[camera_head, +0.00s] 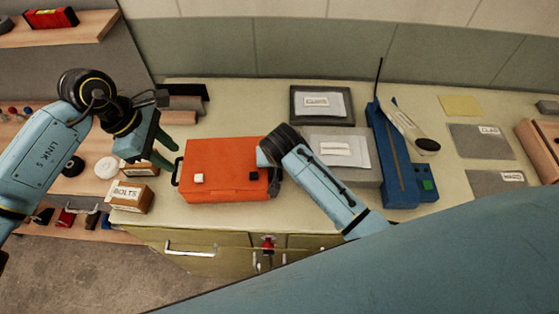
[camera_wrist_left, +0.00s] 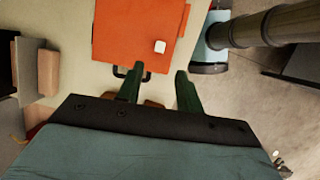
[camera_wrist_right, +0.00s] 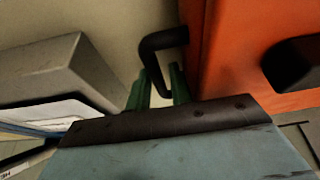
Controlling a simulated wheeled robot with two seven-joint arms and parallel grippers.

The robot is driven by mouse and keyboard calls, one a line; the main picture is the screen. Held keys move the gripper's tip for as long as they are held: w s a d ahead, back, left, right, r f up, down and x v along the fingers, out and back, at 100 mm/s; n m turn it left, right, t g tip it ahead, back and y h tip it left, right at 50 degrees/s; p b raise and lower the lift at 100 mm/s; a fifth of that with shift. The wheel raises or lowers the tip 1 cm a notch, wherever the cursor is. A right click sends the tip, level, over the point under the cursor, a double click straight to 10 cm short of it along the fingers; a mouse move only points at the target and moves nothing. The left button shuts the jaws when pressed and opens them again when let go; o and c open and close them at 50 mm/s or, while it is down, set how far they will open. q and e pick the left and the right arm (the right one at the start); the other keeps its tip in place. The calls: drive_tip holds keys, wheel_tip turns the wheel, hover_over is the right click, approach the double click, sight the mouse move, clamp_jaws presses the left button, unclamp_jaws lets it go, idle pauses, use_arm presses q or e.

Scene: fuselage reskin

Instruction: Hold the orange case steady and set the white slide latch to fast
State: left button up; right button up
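The orange case (camera_head: 225,160) lies flat on the bench, with dark handles at its left and right ends. The small white slide latch (camera_head: 199,177) is on its front left; it also shows in the left wrist view (camera_wrist_left: 159,46). No latch marking is readable. My left gripper (camera_head: 171,156) is open and empty, just off the case's left end, by the left handle (camera_wrist_left: 130,72). My right gripper (camera_wrist_right: 160,82) is at the right end, its fingers closed around the black right handle (camera_wrist_right: 160,60). In the head view my right wrist hides those fingers.
Small boxes, one labelled BOLTS (camera_head: 130,197), stand left of the case. A grey box (camera_head: 360,172) and a dark tray (camera_head: 293,106) lie to its right, beside a blue device (camera_head: 395,165). The bench's front edge runs just below the case.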

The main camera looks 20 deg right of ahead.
clamp_jaws()
